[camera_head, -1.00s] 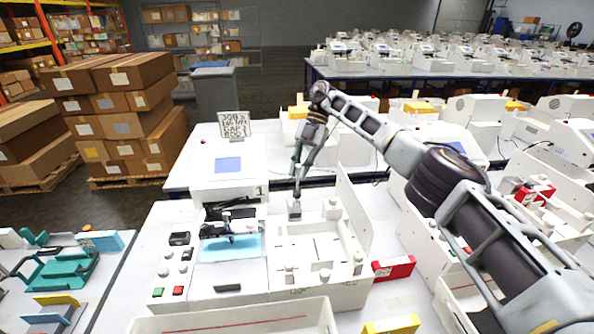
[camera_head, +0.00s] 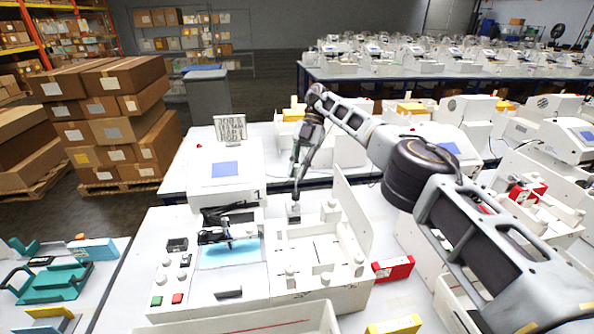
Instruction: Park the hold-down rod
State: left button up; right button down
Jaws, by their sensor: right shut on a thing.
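My right gripper (camera_head: 296,187) points down over the back left of the white open-topped tray section (camera_head: 318,250) of the pen plotter. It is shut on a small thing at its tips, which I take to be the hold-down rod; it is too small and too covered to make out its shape. Just below the tips is a small grey-white block (camera_head: 294,214); I cannot tell whether the held thing touches it. The plotter's pen carriage (camera_head: 216,236) is over the light blue plate (camera_head: 230,254), left of the gripper. My left gripper is not in view.
Control knobs and green (camera_head: 156,301) and red buttons (camera_head: 177,298) are at the plotter's left. A raised white lid (camera_head: 353,215) stands right of the gripper. A red box (camera_head: 393,268) lies right of the plotter. A white bin (camera_head: 250,322) stands in front.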

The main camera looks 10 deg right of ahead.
jog(key=shift+f, duration=0.1)
jog(key=c, duration=1.5)
grip_release()
jog(key=shift+o, duration=0.2)
jog(key=shift+a, duration=0.1)
